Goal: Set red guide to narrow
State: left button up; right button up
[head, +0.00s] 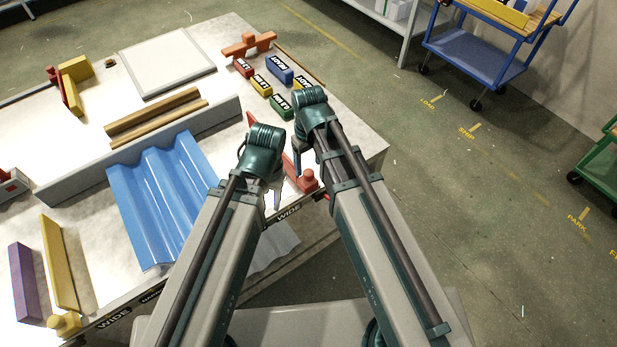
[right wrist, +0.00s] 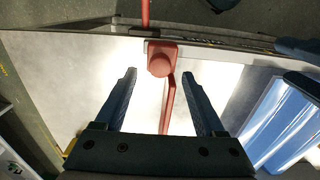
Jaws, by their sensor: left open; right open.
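The red guide is a long thin red bar with a round red knob (head: 308,180) at its near end, by the table's front edge. A black label reading WIDE (head: 288,213) is on the edge near that knob. In the right wrist view the knob (right wrist: 160,60) and bar run up the middle. My right gripper (right wrist: 158,73) is open, its fingers apart on either side of the guide in that view, holding nothing. Its fingers are mostly hidden in the head view. My left gripper (head: 272,195) is open, left of the red guide; its fingers are partly hidden.
A blue corrugated sheet (head: 165,200) lies left of my left arm, against a long grey wall (head: 75,183). A yellow guide (head: 59,262) and purple block (head: 26,283) lie further left. Small labelled coloured blocks (head: 281,106) stand beyond my right gripper. Carts stand at right.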

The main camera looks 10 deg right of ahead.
aim_at(308, 172)
notch_tip(308, 172, down, 4)
jog(key=b, duration=0.2)
jog(key=shift+r+b, duration=0.2)
jog(key=shift+b, duration=0.1)
grip_shut()
dwell(1.1)
